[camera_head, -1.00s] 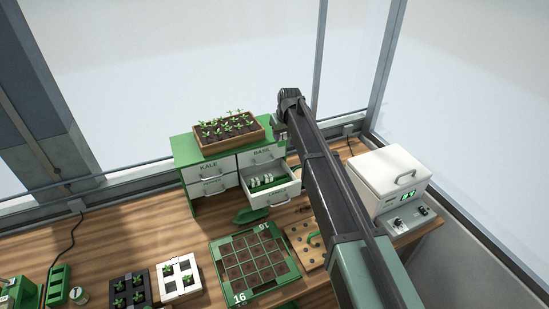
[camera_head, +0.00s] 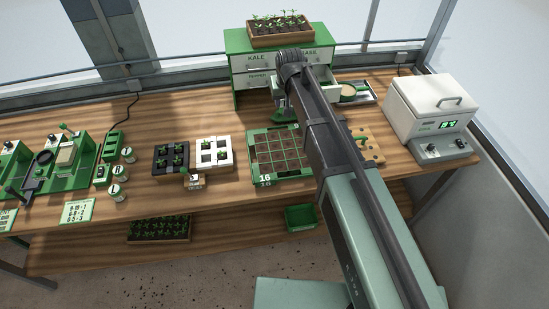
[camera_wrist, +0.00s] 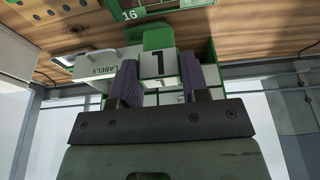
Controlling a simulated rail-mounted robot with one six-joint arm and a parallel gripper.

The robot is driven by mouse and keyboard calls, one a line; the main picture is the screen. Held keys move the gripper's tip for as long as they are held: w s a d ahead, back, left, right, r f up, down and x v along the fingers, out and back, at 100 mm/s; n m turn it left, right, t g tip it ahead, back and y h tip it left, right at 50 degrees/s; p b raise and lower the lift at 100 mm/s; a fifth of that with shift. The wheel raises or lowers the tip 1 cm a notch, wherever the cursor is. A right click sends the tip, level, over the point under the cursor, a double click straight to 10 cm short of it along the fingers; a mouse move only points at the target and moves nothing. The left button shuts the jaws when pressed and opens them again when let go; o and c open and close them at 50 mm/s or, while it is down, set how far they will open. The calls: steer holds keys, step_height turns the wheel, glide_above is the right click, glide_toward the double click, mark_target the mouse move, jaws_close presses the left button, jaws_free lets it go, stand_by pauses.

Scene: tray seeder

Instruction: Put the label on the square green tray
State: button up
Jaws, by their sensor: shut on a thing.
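My gripper (camera_wrist: 158,85) is shut on a small white label marked "1" (camera_wrist: 157,66), between its two dark fingers in the wrist view. The square green tray (camera_head: 258,182) lies on the bench in the head view, left of my arm. Part of the tray (camera_wrist: 172,6) shows at the top of the wrist view. In the head view my gripper (camera_head: 282,112) is near the tray's far edge, and the label cannot be made out there.
The cabinet (camera_head: 240,65) stands behind, with a planted box on top. Its drawer marked LABELS (camera_wrist: 98,67) is open in the wrist view. A wooden pegboard (camera_head: 368,150) lies right of the tray. White (camera_head: 214,142) and black (camera_head: 160,167) seedling trays stand left. A white lidded box (camera_head: 425,100) is far right.

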steer(key=shift+w+f, duration=0.15)
steer(key=shift+f, duration=0.1)
step_height(320, 180, down, 20)
steer(key=b, duration=2)
steer(key=shift+w+f+b, duration=0.1)
steer(key=shift+f+b, duration=0.05)
steer(key=shift+b, duration=0.15)
steer(key=shift+d+r+p, duration=0.1)
steer(key=shift+r+p, duration=0.2)
steer(key=shift+r, duration=0.05)
steer(key=shift+f, duration=0.25)
steer(key=o, duration=0.9)
steer(key=a+p+v, duration=0.1)
steer(key=p+v, duration=1.1)
steer(key=v, duration=0.1)
steer(key=s+d+f+m+g, duration=0.1)
steer(key=s+d+m+g, duration=0.2)
steer(key=s+d, duration=1.7)
steer(key=shift+s+h, duration=0.4)
steer(key=shift+s, duration=0.05)
